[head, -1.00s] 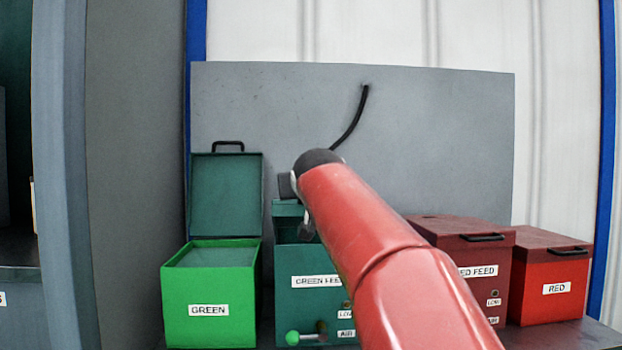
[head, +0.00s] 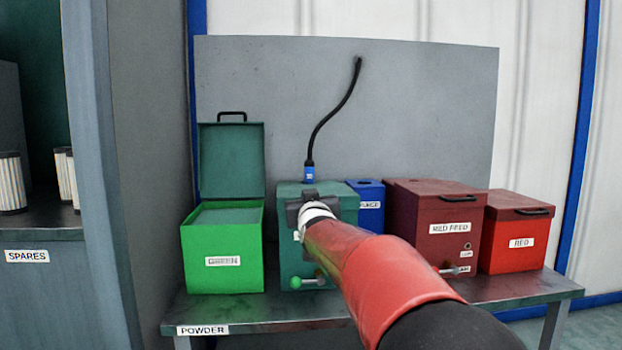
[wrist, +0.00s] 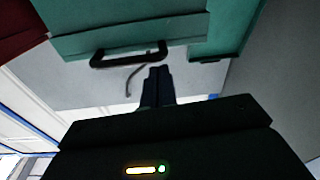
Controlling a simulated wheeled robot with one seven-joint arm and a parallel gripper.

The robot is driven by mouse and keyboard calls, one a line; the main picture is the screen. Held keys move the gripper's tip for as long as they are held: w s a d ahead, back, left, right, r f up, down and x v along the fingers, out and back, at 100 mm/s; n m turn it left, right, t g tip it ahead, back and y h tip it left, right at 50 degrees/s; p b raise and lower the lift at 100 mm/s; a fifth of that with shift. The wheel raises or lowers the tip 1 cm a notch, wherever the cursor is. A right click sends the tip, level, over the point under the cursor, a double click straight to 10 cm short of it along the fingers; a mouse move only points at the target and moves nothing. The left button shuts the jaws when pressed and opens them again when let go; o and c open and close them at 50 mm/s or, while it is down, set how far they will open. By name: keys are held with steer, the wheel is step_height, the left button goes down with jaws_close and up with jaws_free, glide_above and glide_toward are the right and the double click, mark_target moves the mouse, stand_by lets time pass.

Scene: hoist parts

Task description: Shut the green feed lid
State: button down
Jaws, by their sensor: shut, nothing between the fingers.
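The dark green feed box (head: 290,240) stands on the bench, half hidden by my arm in the head view. Its lid (head: 290,190) looks flat across the box top there; its front edge is partly covered. The wrist view shows the lid (wrist: 130,37) with its black bar handle (wrist: 115,60). My gripper (head: 308,204) is in front of the box near the lid's front edge. In the wrist view its fingers (wrist: 158,72) are together and empty, close to the handle; I cannot tell if they touch.
The bright green bin (head: 225,275) at left has its lid (head: 232,160) standing open. At right are a blue box (head: 370,215), the red feed box (head: 430,225) and a red bin (head: 515,245). A black hose (head: 330,115) with a blue end (head: 309,173) hangs behind the feed box.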

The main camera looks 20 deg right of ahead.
steer(key=shift+w+f+b, duration=0.1)
steer(key=shift+f+b, duration=1.05)
steer(key=shift+f, duration=0.75)
step_height(320, 180, up, 6)
steer(key=s+p, duration=0.2)
steer(key=s+a+f+b, duration=0.2)
steer(key=s+a+f, duration=0.1)
steer(key=s+f, duration=0.4)
steer(key=s+a+f+g+y+p, duration=0.1)
steer(key=s+a+f+g+p, duration=0.2)
steer(key=s, duration=0.7)
steer(key=s+a+f+n+g+y+p, duration=0.1)
steer(key=s+a+f+g+p, duration=0.3)
steer(key=s, duration=0.7)
steer(key=s+a+f+g+y+p, duration=0.2)
steer(key=s+a+f+g+p, duration=0.2)
steer(key=s, duration=0.7)
steer(key=shift+a+f+n+g+y, duration=0.3)
steer(key=shift+a+f+g, duration=0.15)
steer(key=shift+g, duration=0.35)
